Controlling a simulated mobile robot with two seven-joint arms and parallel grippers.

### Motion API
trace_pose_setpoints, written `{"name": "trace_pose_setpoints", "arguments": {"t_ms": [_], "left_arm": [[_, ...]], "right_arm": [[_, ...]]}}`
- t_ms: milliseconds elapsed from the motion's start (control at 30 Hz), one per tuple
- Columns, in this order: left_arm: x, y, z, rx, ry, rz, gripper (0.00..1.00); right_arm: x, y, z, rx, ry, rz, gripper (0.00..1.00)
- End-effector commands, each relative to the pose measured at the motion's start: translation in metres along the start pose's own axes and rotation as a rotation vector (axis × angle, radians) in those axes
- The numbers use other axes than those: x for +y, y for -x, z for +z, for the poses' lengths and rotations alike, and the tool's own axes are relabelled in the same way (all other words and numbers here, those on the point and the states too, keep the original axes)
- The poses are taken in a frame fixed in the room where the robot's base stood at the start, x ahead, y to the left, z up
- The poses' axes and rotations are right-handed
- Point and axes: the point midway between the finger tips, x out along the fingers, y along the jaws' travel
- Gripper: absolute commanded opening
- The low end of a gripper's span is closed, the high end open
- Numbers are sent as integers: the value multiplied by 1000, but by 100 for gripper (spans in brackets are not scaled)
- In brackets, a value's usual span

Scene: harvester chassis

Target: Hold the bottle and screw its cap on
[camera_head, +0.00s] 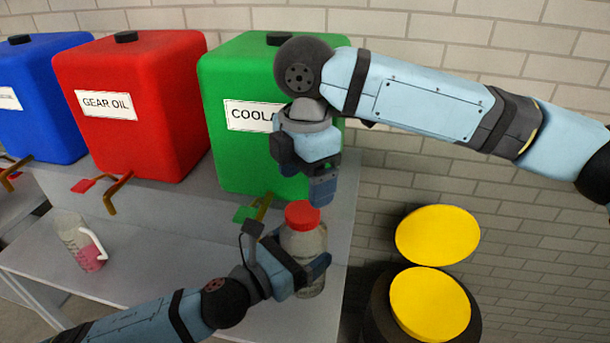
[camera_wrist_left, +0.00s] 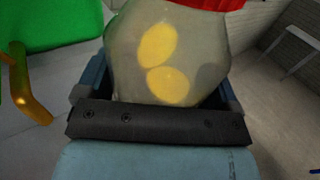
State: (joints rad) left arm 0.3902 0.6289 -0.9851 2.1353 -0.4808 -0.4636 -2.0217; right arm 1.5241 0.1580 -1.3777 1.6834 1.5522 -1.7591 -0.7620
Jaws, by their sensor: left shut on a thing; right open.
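A clear bottle (camera_head: 306,243) stands upright at the right end of the lower shelf, in front of the green tank. Its red cap (camera_head: 302,214) sits on top of the neck; I cannot tell whether it is threaded on. My left gripper (camera_head: 306,275) is shut around the bottle's body from the left and front. The left wrist view shows the bottle (camera_wrist_left: 165,55) between the fingers, with the cap's red edge (camera_wrist_left: 205,4) at the top. My right gripper (camera_head: 322,190) is open and empty, pointing down just above the cap, apart from it.
Green (camera_head: 235,150), red (camera_head: 130,110) and blue (camera_head: 45,100) tanks with taps stand on the upper level. A measuring jug (camera_head: 82,243) with pink liquid is on the shelf at left. A dark drum with yellow discs (camera_head: 430,303) is at right.

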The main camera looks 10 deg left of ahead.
Motion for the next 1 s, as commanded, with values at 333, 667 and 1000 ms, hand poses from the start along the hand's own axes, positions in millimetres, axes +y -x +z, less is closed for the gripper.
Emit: {"name": "trace_pose_setpoints", "arguments": {"t_ms": [333, 667, 1000], "left_arm": [[0, 0, 0, -1, 0, 0, 21], [0, 0, 0, -1, 0, 0, 21], [0, 0, 0, -1, 0, 0, 21]], "right_arm": [[0, -10, 0, 0, -4, 0, 80], [0, -60, 0, -1, -4, -2, 80], [0, -80, 0, -1, -5, 1, 80]]}}
